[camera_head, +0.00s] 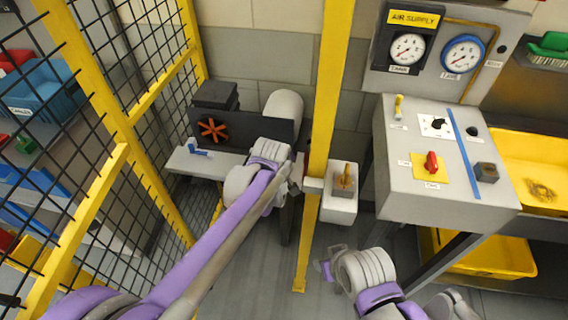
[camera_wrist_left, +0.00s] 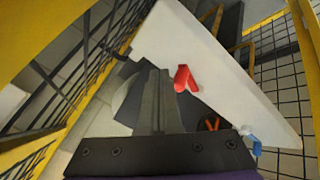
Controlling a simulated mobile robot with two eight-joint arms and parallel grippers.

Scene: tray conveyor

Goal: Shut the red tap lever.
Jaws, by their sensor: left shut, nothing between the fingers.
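The red tap lever (camera_wrist_left: 185,79) shows in the left wrist view, standing on the pale bench top (camera_wrist_left: 235,90). I do not see it in the head view, where my left arm covers part of the bench (camera_head: 185,164). My left gripper (camera_head: 292,180) is by the right part of the bench, near the yellow post. In the left wrist view its dark fingers (camera_wrist_left: 155,85) are together and empty, just left of the lever. I cannot tell whether they touch it. My right gripper (camera_head: 327,268) is low at the middle right, its fingers unclear.
A blue tap lever (camera_head: 197,151) and an orange handwheel (camera_head: 213,130) are at the bench's left. A yellow post (camera_head: 328,100) stands close to my left gripper. A mesh fence (camera_head: 120,140) runs on the left. A control box (camera_head: 440,185) stands on the right.

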